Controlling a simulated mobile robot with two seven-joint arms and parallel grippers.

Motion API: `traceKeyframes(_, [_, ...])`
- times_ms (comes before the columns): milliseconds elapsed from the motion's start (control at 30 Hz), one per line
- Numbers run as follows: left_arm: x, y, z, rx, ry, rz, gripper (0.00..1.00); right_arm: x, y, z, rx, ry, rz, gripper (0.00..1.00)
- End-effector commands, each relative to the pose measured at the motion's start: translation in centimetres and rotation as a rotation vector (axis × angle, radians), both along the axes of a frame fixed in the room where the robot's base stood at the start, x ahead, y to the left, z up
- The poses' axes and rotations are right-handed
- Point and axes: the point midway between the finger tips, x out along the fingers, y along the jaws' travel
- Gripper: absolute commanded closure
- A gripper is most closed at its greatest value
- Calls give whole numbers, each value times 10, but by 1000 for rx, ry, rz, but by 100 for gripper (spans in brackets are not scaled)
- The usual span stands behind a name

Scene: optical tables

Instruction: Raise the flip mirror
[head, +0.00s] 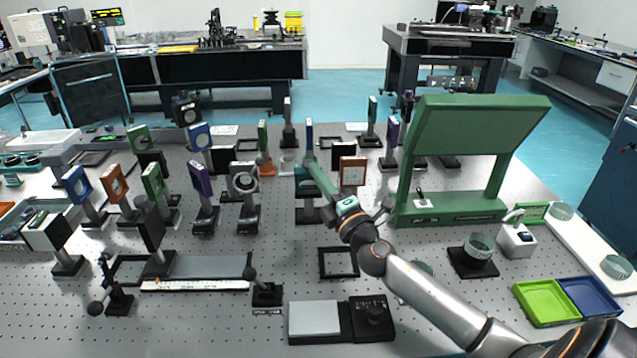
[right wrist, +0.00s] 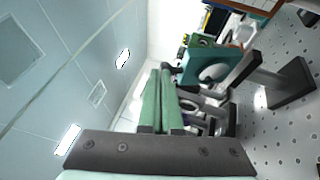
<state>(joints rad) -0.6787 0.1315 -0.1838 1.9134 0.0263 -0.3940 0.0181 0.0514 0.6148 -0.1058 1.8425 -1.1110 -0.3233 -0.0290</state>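My right gripper (head: 318,178) reaches forward over the middle of the optical table. Its two green fingers (right wrist: 161,100) lie together in the right wrist view, with nothing visible between them. A teal mount with a round optic (right wrist: 207,66) is just beyond the fingertips there; it may be the flip mirror. I cannot tell whether the fingers touch it. In the head view, a low dark base (head: 308,214) with a bluish part partly shows behind the gripper, and I cannot clearly make out a lowered mirror. My left gripper is out of view.
Several upright mounts crowd the left, including a purple one (head: 201,178). An orange-framed mount (head: 352,171) stands close right of the gripper. A large green frame (head: 470,130) stands further right. Green (head: 545,303) and blue (head: 588,297) trays lie front right.

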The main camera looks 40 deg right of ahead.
Motion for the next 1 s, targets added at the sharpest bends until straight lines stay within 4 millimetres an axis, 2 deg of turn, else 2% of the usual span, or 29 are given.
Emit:
traceKeyframes(200, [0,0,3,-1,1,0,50,16,-10,13,0,-2,-2,100])
traceKeyframes(533, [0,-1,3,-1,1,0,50,36,-22,21,1,-2,0,100])
traceKeyframes(1000, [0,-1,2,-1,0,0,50,46,-29,23,0,0,0,100])
